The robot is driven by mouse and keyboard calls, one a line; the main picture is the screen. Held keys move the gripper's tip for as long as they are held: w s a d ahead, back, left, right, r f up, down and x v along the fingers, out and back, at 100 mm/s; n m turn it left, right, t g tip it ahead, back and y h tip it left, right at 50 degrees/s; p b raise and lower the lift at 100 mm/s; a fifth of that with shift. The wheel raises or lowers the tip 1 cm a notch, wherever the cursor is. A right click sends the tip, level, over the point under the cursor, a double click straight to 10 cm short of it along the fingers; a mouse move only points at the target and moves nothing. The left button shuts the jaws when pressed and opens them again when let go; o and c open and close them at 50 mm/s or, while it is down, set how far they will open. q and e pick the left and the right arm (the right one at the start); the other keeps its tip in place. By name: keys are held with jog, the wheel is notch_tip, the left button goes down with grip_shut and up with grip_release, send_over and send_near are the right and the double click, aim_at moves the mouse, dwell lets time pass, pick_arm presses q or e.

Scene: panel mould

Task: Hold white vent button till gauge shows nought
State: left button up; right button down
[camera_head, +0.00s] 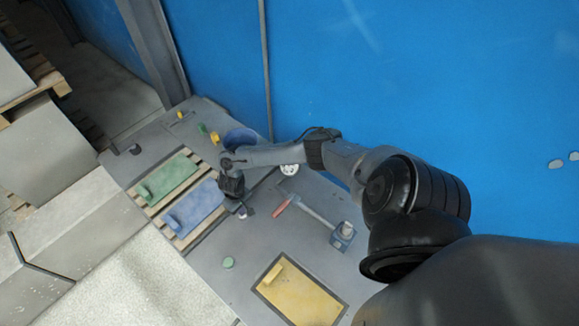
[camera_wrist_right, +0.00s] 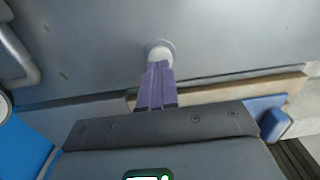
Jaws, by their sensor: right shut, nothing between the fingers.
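The white vent button (camera_wrist_right: 160,48) sits on a round base on the grey surface in the right wrist view. My right gripper (camera_wrist_right: 159,68) is shut and empty, its purple fingers pointing at the button. The tips overlap the button's near edge; I cannot tell whether they press it or are just above it. In the head view the right gripper (camera_head: 242,209) is low over the bench beside the blue panel. My left gripper is not in view.
A green panel (camera_head: 168,177) and a blue panel (camera_head: 200,206) lie on a wooden pallet left of the gripper. A yellow panel (camera_head: 298,297) is in front. A red-handled tool (camera_head: 284,204) lies to the right. A blue bucket (camera_head: 240,139) stands behind.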

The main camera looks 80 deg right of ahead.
jog(key=shift+f, duration=0.3)
jog(key=shift+f+b, duration=0.65)
jog(key=shift+f, duration=0.1)
jog(key=shift+r, duration=0.15)
dwell(0.7)
jog(key=shift+r+p, duration=0.5)
jog(key=shift+p, duration=0.3)
notch_tip(320, 180, up, 6)
jog(key=p, duration=0.7)
jog(key=shift+f, duration=0.1)
